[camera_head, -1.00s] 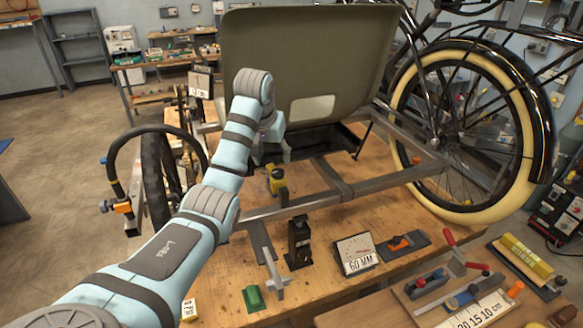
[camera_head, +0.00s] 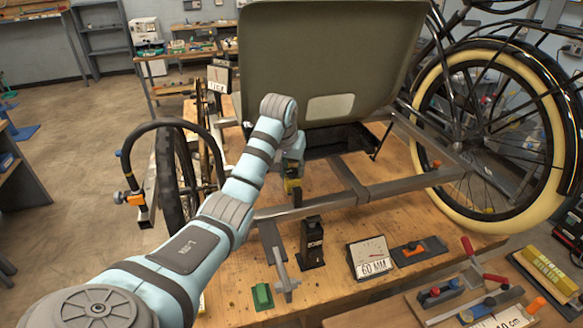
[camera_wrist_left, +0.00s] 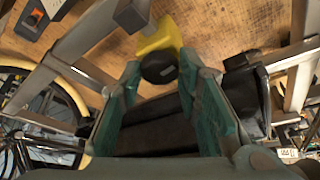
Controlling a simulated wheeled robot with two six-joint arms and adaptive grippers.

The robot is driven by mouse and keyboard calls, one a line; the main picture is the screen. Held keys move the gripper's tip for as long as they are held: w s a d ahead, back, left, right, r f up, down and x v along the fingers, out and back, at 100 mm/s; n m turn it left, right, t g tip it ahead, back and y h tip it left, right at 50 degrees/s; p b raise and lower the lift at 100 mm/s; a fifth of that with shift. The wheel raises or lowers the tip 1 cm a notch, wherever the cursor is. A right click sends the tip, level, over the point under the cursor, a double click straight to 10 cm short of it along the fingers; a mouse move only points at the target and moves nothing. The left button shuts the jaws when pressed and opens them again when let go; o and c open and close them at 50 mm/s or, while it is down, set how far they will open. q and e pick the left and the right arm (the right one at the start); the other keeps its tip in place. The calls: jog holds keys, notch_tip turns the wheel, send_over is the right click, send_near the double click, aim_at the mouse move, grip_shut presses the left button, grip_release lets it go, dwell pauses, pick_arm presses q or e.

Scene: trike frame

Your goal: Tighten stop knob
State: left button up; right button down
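A yellow block (camera_wrist_left: 160,40) with a round black knob (camera_wrist_left: 158,67) shows in the left wrist view, by the grey metal frame. In the head view the yellow part (camera_head: 293,188) is mostly behind or under my left gripper (camera_head: 292,172). In the left wrist view the two teal fingers of my left gripper (camera_wrist_left: 162,72) stand apart, one on each side of the black knob. Gaps show beside the knob, so the fingers do not visibly press on it. My right gripper is in neither view.
The grey trike frame (camera_head: 320,203) crosses the wooden bench. A large olive panel (camera_head: 330,60) rises behind the gripper. A black block (camera_head: 312,243), a 60 MM gauge card (camera_head: 370,258) and a green block (camera_head: 262,296) stand in front. A whitewall wheel (camera_head: 495,135) is at right.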

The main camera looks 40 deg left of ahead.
pick_arm(q)
jog(key=shift+c, duration=0.4)
jog(key=shift+m, duration=0.4)
jog(key=m, duration=0.1)
jog(key=m+h, duration=0.1)
jog(key=m, duration=0.1)
jog(key=m+h, duration=0.1)
jog(key=m, duration=0.1)
jog(key=shift+a+r, duration=0.1)
jog(key=shift+a, duration=0.2)
jog(key=m+h, duration=0.1)
jog(key=m, duration=0.2)
jog(key=m+h, duration=0.1)
jog(key=m, duration=0.2)
jog(key=shift+w+a+g, duration=0.1)
jog(key=shift+a+g, duration=0.05)
jog(key=shift+g, duration=0.15)
jog(key=shift+m, duration=0.3)
jog(key=o, duration=1.1)
jog(key=shift+o, duration=0.2)
jog(key=shift+h, duration=0.3)
